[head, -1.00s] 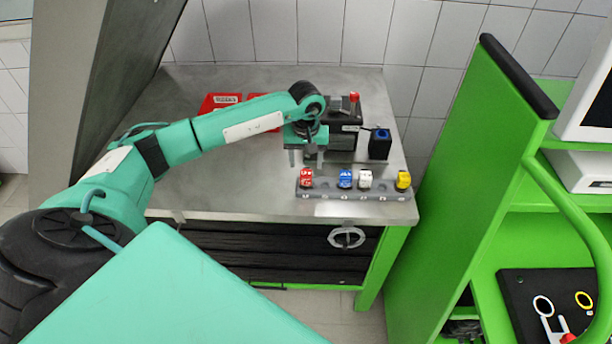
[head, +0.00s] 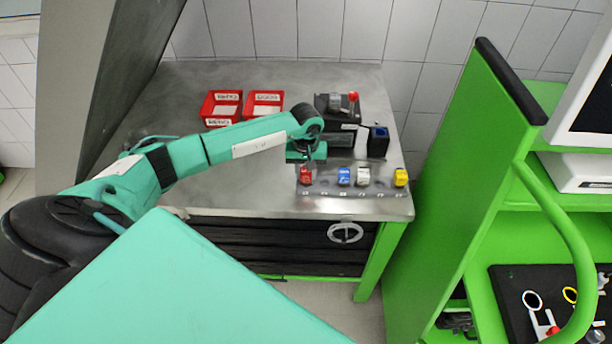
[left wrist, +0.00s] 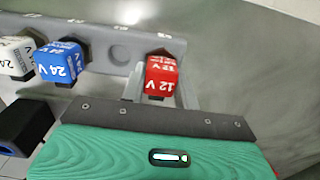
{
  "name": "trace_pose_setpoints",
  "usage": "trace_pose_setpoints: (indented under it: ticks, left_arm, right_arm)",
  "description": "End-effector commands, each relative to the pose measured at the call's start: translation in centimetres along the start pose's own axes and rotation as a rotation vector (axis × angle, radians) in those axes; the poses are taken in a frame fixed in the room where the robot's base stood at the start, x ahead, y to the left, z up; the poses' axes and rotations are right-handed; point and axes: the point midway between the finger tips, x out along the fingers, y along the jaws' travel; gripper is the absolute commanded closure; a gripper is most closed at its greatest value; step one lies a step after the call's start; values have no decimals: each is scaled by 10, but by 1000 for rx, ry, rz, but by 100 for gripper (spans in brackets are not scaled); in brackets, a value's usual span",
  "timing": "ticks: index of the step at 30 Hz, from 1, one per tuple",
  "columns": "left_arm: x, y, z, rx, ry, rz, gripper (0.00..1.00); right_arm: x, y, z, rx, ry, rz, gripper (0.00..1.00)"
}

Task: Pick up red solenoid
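The red solenoid (head: 306,175), marked 12 V, stands upright at the left end of the grey holder strip (head: 376,189). My left gripper (head: 305,168) is over it, pointing down. In the left wrist view the red solenoid (left wrist: 162,77) sits between the two fingers of my left gripper (left wrist: 160,88), one on each side. The fingers look apart, with no clear grip on it. The fingertips are partly hidden in the head view. My right gripper is not in view.
The blue solenoid (head: 344,176), white solenoid (head: 363,176) and yellow solenoid (head: 401,177) stand in the same strip to the right. Two red bins (head: 221,108) and a black pump unit (head: 342,113) are behind. A green frame (head: 455,190) stands right of the table.

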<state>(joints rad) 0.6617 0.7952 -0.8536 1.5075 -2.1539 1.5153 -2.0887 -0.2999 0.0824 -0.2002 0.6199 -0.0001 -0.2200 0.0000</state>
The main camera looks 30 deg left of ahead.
Motion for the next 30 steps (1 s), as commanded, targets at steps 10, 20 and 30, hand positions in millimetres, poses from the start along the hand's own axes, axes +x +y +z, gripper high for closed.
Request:
trace_pose_setpoints:
  ticks: [10,20,30]
  left_arm:
    - [-2,0,-1,0,1,1,86]
    - [-32,0,-2,1,6,2,86]
    - [-126,0,-2,1,7,4,86]
  right_arm:
    - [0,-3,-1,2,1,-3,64]
    - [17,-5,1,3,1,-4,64]
    - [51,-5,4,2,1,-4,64]
